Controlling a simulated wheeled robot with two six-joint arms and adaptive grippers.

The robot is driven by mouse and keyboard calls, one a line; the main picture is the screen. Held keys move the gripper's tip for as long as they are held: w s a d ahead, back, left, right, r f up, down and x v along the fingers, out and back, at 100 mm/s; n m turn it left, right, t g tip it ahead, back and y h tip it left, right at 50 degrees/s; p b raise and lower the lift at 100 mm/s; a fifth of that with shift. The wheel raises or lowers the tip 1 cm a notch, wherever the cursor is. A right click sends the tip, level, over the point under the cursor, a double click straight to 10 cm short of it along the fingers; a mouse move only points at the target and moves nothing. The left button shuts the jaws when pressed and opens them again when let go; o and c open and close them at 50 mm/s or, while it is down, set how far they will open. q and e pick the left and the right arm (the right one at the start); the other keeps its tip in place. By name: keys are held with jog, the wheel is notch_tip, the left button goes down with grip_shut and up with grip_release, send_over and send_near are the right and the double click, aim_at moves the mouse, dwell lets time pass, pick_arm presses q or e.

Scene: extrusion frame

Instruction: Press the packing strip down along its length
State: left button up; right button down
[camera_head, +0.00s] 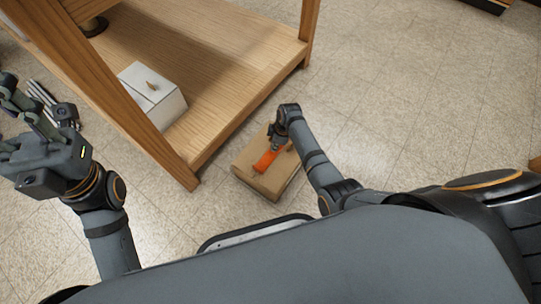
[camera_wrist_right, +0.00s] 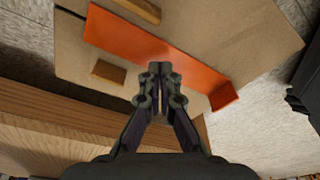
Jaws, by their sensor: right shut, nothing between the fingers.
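The packing strip is an orange-red band (camera_head: 265,160) on a cardboard box (camera_head: 247,182) that sits on the floor. In the right wrist view the strip (camera_wrist_right: 200,75) runs slantwise across the box top (camera_wrist_right: 235,30), and its right end is bent up. My right gripper (camera_wrist_right: 160,68) is shut and empty, with its tips over the middle of the strip; I cannot tell whether they touch it. In the head view my right gripper (camera_head: 279,143) is over the box. My left gripper (camera_head: 25,130) is at the far left, away from the box; its fingers look spread apart.
A wooden shelf unit (camera_head: 240,60) stands left of the box, with a white box (camera_head: 152,95) on its lower board. Its wooden edge (camera_wrist_right: 50,120) is close below the box in the right wrist view. The tiled floor (camera_head: 400,90) to the right is clear.

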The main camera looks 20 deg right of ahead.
jog(key=shift+f+b, duration=0.45)
jog(key=shift+f, duration=0.3)
jog(key=shift+s+f, duration=0.1)
dwell(1.3)
jog(key=shift+p, duration=0.35)
notch_tip(320, 180, up, 2)
jog(key=shift+r+p, duration=0.1)
jog(key=shift+p, duration=1.05)
jog(key=shift+f, duration=0.2)
jog(key=shift+w+d+b, duration=0.6)
jog(key=shift+w+d, duration=0.15)
jog(key=shift+d, duration=0.1)
jog(key=shift+w+d+b, duration=0.75)
jog(key=shift+w+d, duration=0.2)
jog(key=shift+d, duration=0.25)
jog(key=shift+w+d, duration=0.25)
jog(key=shift+d, duration=0.1)
